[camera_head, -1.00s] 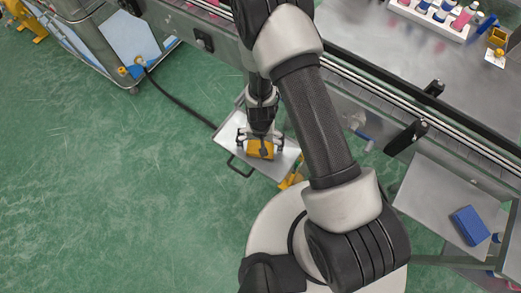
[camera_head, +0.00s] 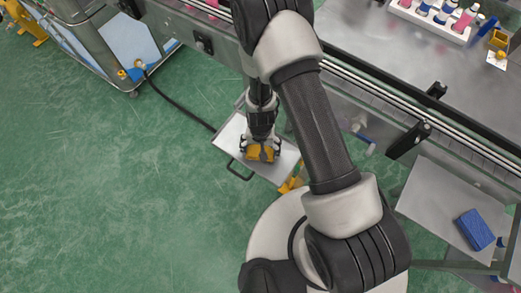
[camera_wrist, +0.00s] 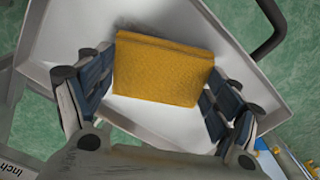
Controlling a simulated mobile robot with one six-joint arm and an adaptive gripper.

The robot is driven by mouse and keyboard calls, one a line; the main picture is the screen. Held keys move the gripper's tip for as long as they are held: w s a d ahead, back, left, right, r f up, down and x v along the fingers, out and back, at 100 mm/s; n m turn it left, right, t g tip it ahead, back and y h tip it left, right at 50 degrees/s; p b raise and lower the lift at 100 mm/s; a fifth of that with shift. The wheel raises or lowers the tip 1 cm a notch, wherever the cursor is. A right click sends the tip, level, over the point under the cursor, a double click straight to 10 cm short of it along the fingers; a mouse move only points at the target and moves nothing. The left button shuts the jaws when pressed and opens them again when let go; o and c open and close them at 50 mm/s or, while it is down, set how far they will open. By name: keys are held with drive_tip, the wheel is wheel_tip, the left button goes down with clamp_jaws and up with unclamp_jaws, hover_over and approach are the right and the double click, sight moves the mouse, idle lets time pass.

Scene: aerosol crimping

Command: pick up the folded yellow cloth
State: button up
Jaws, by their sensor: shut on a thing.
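The folded yellow cloth (camera_wrist: 162,69) is a thick mustard-yellow rectangle over a pale metal tray (camera_wrist: 150,118). My gripper (camera_wrist: 158,85) is shut on the cloth, with one finger pad against its left edge and the other against its right edge. In the head view the cloth (camera_head: 262,154) shows below my gripper (camera_head: 260,148), over the tray (camera_head: 228,134). I cannot tell whether the cloth still touches the tray.
A dark tray handle (camera_head: 238,172) sticks out at the tray's front left. The steel bench (camera_head: 370,40) stands behind. A blue folded cloth (camera_head: 474,229) lies on a metal shelf at the right. Green floor (camera_head: 110,200) is clear on the left.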

sight(260, 150)
drive_tip(key=shift+r, duration=0.15)
wheel_tip(260, 150, up, 20)
drive_tip(key=p, duration=2)
